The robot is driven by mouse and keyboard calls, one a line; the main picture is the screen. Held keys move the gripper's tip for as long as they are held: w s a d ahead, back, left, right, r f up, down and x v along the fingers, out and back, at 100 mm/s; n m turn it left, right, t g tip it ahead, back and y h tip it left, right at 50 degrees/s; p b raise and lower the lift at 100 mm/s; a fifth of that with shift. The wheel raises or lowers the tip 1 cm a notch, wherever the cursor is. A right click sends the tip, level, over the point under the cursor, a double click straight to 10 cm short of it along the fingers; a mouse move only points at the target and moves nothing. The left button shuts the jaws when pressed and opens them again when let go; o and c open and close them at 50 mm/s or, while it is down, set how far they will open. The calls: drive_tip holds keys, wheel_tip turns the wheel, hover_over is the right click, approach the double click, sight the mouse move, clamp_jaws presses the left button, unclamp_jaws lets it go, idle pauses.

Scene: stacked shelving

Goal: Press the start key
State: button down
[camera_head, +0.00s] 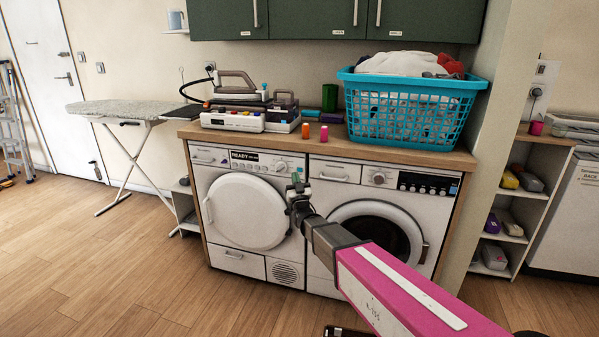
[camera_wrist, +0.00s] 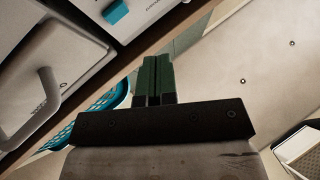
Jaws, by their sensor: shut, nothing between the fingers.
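The left white machine (camera_head: 240,210) has a round door and a panel with a display reading READY (camera_head: 258,157) and a knob (camera_head: 281,167). In the wrist view a teal key (camera_wrist: 115,12) shows on a white panel at the upper left, with lettering beside it that I cannot read fully. I cannot tell whether it is the start key. My gripper (camera_head: 298,180) is shut and empty, in front of the left machine's upper right corner, and hides part of its panel. The dark green fingers show together in the wrist view (camera_wrist: 153,80), apart from the teal key in the picture.
The right machine (camera_head: 320,200) has a drawer with a handle (camera_wrist: 45,100) and a dark round door. A turquoise laundry basket (camera_head: 410,110), an iron station (camera_head: 240,115) and small colored containers stand on the wooden counter. An ironing board (camera_head: 125,107) stands left.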

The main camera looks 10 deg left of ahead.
sight(300, 170)
drive_tip(key=shift+w+d, duration=0.15)
drive_tip(key=shift+w, duration=1.55)
drive_tip(key=shift+w, duration=0.1)
idle(0.6)
drive_tip(key=shift+w, duration=0.35)
